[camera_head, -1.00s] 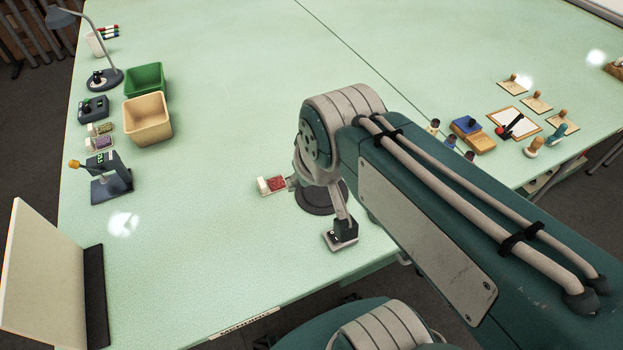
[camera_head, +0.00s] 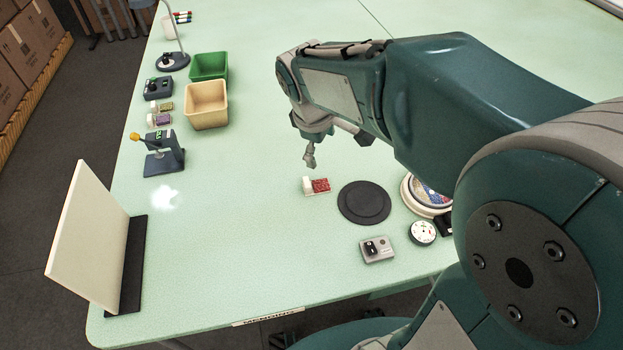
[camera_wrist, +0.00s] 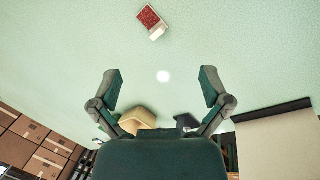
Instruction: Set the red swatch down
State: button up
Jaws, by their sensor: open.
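The red swatch (camera_head: 320,186) lies flat on the pale green table, with a white block-like end (camera_head: 308,185) at its left. It also shows in the wrist view (camera_wrist: 149,18), near the top, beyond my fingertips and apart from them. My gripper (camera_head: 310,160) hangs above and just behind the swatch in the head view. In the wrist view its two fingers (camera_wrist: 160,88) are spread wide with nothing between them. Part of my gripper is small and hard to make out in the head view.
A black round pad (camera_head: 364,203) lies right of the swatch, and a grey switch box (camera_head: 377,249) is nearer. A tan bin (camera_head: 206,105), a green bin (camera_head: 209,66) and a tester-like device (camera_head: 163,153) stand left. An upright white panel (camera_head: 88,235) is at front left. The table's middle is clear.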

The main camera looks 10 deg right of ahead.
jog(key=w+a+f+n+g+h, duration=0.1)
jog(key=w+a+f+n, duration=0.1)
jog(key=w+f+n, duration=0.3)
jog(key=n+g+h, duration=0.1)
jog(key=n, duration=0.2)
send_near(304, 182)
jog(key=shift+h, duration=0.3)
jog(key=x, duration=0.5)
jog(key=shift+w+f, duration=0.1)
jog(key=shift+w, duration=0.2)
jog(key=x, duration=0.5)
jog(key=shift+s+a+f, duration=0.1)
jog(key=shift+s+f, duration=0.25)
jog(key=c, duration=1.1)
jog(key=shift+o, duration=0.2)
jog(key=shift+r, duration=0.1)
